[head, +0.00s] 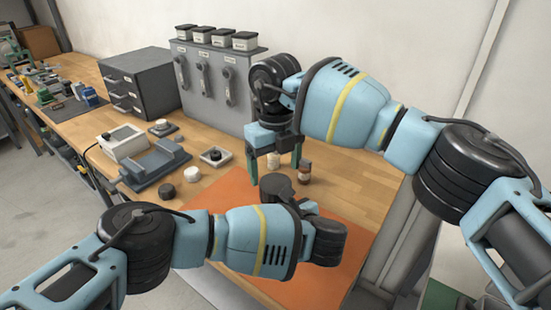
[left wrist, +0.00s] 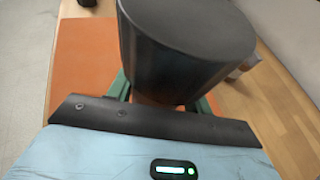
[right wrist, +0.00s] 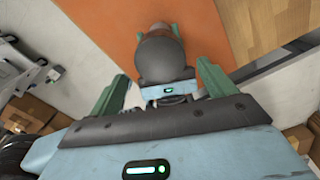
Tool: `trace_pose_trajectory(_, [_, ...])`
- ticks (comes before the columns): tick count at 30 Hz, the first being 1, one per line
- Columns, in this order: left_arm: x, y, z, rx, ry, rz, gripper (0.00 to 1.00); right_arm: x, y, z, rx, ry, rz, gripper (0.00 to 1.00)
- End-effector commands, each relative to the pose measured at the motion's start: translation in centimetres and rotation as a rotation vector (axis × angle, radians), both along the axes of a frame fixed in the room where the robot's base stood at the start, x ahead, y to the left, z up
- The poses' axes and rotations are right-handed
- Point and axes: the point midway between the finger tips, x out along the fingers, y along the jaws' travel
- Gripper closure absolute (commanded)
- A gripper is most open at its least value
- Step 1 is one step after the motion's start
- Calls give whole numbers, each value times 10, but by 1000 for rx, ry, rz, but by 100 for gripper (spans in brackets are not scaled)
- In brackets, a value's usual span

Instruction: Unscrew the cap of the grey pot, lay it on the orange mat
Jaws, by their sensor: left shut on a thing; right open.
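The grey pot (left wrist: 185,50) is a wide, dark grey cylinder, large in the left wrist view. My left gripper (left wrist: 165,98) is shut on it low down and holds it over the orange mat (head: 232,200). The pot also shows in the head view (head: 277,186) and from above in the right wrist view (right wrist: 162,58). I cannot make out a seam between cap and pot. My right gripper (head: 275,165) points down, open and empty, over the pot. Its green fingers stand apart on either side of the pot in the right wrist view, without visible contact.
The mat's left part is bare.

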Motion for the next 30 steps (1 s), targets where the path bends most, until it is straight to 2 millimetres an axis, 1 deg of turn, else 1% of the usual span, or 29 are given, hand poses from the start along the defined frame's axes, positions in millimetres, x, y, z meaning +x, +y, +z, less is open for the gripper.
trace_pose_trajectory(1, [-2, 1, -6, 1, 11, 0, 100, -1, 0, -11, -1, 5, 0, 17])
trace_pose_trajectory(6, [-2, 1, -6, 1, 11, 0, 100, -1, 0, -36, 0, 5, 1, 17])
trace_pose_trajectory(12, [-2, 1, -6, 0, 12, 0, 100, 0, 0, -57, 0, 2, 1, 17])
trace_pose_trajectory(17, [-2, 1, -6, 0, 12, 0, 100, 0, 0, -64, 0, 2, 2, 17])
trace_pose_trajectory(24, [-2, 1, -6, 0, 12, 0, 100, 0, 0, -65, 0, 1, 2, 17])
trace_pose_trajectory(25, [-2, 1, -6, 0, 12, 0, 100, 0, 0, -65, 0, 1, 2, 19])
trace_pose_trajectory(26, [-2, 1, -6, 0, 12, 0, 100, 0, 0, -65, 0, 1, 2, 22])
trace_pose_trajectory(30, [-2, 1, -6, 0, 12, 0, 100, 0, 0, -64, 0, 1, 2, 41])
